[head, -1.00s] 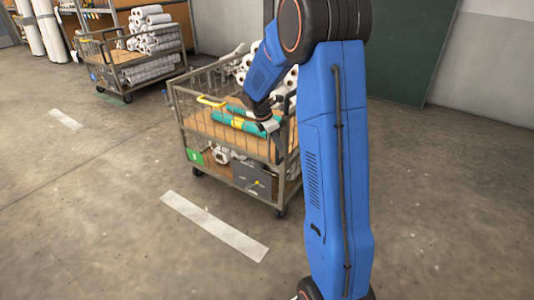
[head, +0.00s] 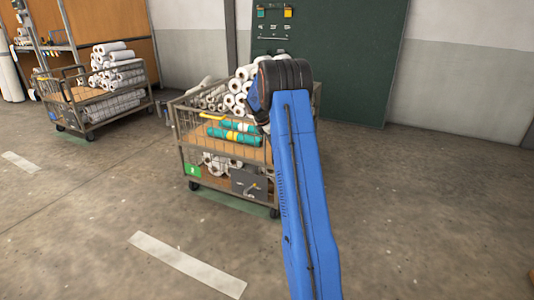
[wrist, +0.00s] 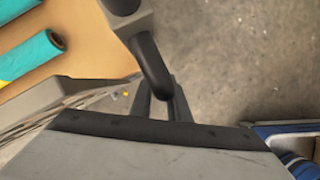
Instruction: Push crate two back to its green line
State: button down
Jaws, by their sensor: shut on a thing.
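The crate (head: 208,178) is a wheeled mesh-sided cart with a green label; its number is too small to read surely. It carries white rolls and teal rolls, which also show in the wrist view (wrist: 30,55). A green line (head: 232,202) on the floor shows along the crate's near lower edge, by its near wheels; I cannot tell exactly how they meet it. In the wrist view my gripper (wrist: 162,106) is shut on the crate's dark curved handle (wrist: 149,60). In the head view my blue arm hides the gripper and the crate's right side.
A similar cart (head: 100,117) with white rolls stands at the left, by another green line (head: 70,138). A white floor stripe (head: 187,264) lies in front of the crate. A dark green panel (head: 355,65) stands behind. Floor at the right is clear.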

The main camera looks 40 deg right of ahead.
jog(key=w+d, duration=0.3)
jog(key=d, duration=0.3)
jog(key=shift+w+d+r, duration=0.1)
jog(key=shift+r, duration=0.05)
jog(key=c, duration=1.7)
grip_release()
jog(key=shift+d, duration=0.1)
jog(key=v, duration=1.7)
jog(key=shift+r, duration=0.15)
